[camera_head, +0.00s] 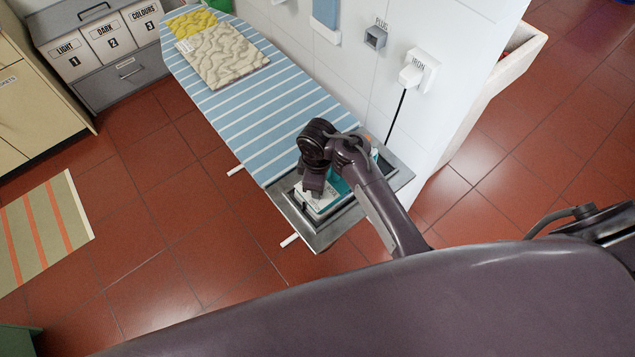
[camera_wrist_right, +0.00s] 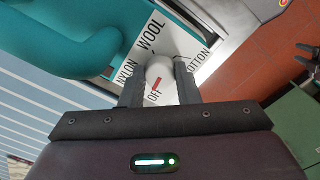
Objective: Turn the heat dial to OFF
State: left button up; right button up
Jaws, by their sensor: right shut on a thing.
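The heat dial (camera_wrist_right: 167,73) is a white round knob with a short red mark, on a white plate (camera_wrist_right: 205,62) lettered OFF, NYLON, WOOL and COTTON. The OFF lettering is nearest my wrist, and the red mark lies close to it; I cannot tell which end is its pointer. My right gripper (camera_wrist_right: 159,80) is shut on the dial, one finger on each side. The teal iron body (camera_wrist_right: 75,45) curves beside the dial. In the head view, my right gripper (camera_head: 313,190) reaches down over the iron (camera_head: 340,187) and hides the dial.
The iron is on a grey metal rest (camera_head: 318,238) at the end of the blue striped ironing board (camera_head: 270,110). A folded cream cloth (camera_head: 222,55) lies at the board's far end.

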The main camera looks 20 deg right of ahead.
jog(key=shift+n, duration=0.5)
jog(key=shift+a, duration=0.1)
jog(key=o, duration=1)
notch_tip(320, 180, up, 7)
jog(key=shift+a+f+b, duration=0.1)
jog(key=shift+b, duration=0.45)
jog(key=shift+r, duration=0.5)
